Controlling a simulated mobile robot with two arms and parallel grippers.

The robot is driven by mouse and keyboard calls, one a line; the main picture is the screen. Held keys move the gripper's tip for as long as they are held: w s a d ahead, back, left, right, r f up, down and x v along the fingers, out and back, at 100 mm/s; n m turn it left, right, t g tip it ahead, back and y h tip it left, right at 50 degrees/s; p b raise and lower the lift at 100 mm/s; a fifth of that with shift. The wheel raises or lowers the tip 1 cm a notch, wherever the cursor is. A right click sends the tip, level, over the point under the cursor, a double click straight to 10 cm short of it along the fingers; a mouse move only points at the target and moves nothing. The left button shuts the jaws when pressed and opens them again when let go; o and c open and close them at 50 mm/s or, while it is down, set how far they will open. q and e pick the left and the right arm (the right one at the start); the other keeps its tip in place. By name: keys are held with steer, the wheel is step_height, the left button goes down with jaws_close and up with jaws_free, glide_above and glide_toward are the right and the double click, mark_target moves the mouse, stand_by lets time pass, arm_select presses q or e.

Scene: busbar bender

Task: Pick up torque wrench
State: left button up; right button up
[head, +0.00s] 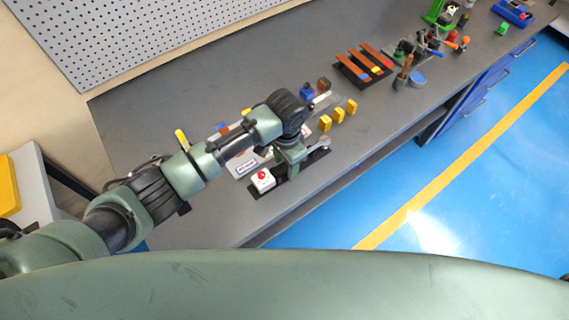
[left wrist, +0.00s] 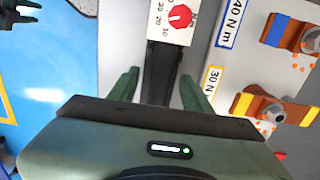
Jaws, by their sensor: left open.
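In the left wrist view, a long dark bar (left wrist: 160,75) runs between the two green fingers of my left gripper (left wrist: 160,92). It looks like the torque wrench's handle or the black rest under it; I cannot tell which. My left gripper is open, with one finger on each side of the bar. In the head view my left gripper (head: 290,158) is low over the black strip, between a white block with a red dial (head: 262,180) and a grey metal end (head: 322,144). The wrist hides the middle. The dial block also shows in the left wrist view (left wrist: 172,20).
A white panel with bolts, coloured bands and a 30 N m label (left wrist: 213,78) lies beside the bar. Several yellow blocks (head: 338,115) stand to the right on the grey bench (head: 215,65). A dark forked shape (left wrist: 18,12) at the wrist view's corner may be my right gripper.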

arm_select(q)
steer(key=shift+d+f, duration=0.1)
steer(key=shift+f, duration=0.05)
jaws_close()
steer(key=shift+w, duration=0.1)
